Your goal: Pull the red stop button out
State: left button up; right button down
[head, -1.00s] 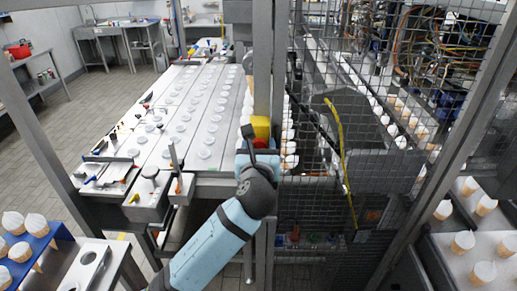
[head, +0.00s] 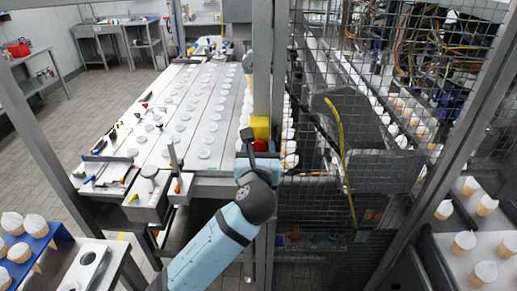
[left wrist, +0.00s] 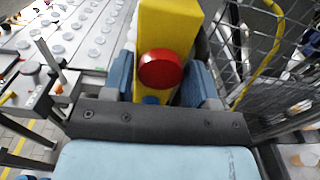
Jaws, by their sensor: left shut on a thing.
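A yellow box (head: 260,125) is fixed on the grey post ahead of me. The round red stop button (head: 261,146) is on its front. In the left wrist view the button (left wrist: 160,68) shows as a whole red disc in front of the yellow box (left wrist: 167,25). My left gripper (head: 258,159) is at the button, with its blue fingers (left wrist: 160,80) on either side of it. It is shut on the button, though the contact itself is hard to see. My right gripper is not in view.
A wire mesh fence (head: 315,120) stands just right of the post. A long conveyor table (head: 190,115) with white discs lies to the left. A blue cone rack (head: 45,245) is at the lower left. Cones stand on a tray (head: 455,215) at the right.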

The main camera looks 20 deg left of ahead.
pick_arm(q)
jog(key=shift+s+d+f, duration=0.15)
jog(key=shift+f, duration=0.1)
jog(key=shift+s+r, duration=0.1)
jog(key=shift+s, duration=0.1)
jog(key=shift+c, duration=1.1)
jog(key=shift+s+r, duration=0.15)
jog(key=shift+s, duration=0.1)
jog(key=shift+r, duration=0.1)
jog(key=o, duration=0.9)
jog(key=shift+r, duration=0.1)
jog(key=shift+c, duration=0.2)
jog(key=shift+s, duration=0.1)
